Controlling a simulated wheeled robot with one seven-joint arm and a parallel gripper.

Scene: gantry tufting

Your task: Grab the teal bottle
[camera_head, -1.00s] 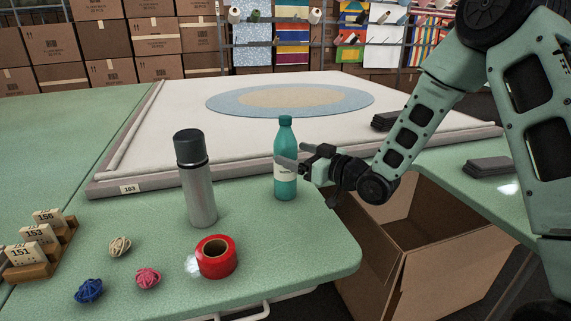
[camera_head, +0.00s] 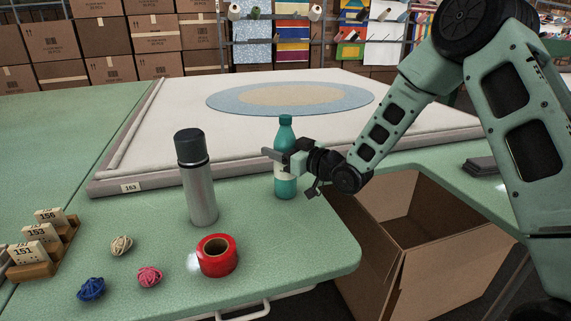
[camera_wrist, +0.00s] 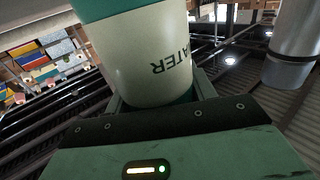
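The teal bottle (camera_head: 286,187) stands upright on the green table, with a dark teal cap and a pale label. My gripper (camera_head: 285,160) is at the bottle from the right, with one finger reaching across its near side at label height. In the wrist view the bottle (camera_wrist: 140,60) fills the space in front of my gripper (camera_wrist: 160,100), its label lettering upside down. The fingers look open on either side of it, mostly hidden by the bottle. I cannot tell whether either finger touches it.
A steel flask (camera_head: 201,190) with a black lid stands left of the bottle, and it also shows in the wrist view (camera_wrist: 292,45). Red tape (camera_head: 217,262) and yarn balls (camera_head: 149,277) lie nearer. A white tufting frame (camera_head: 180,133) lies behind; an open cardboard box (camera_head: 440,265) is right.

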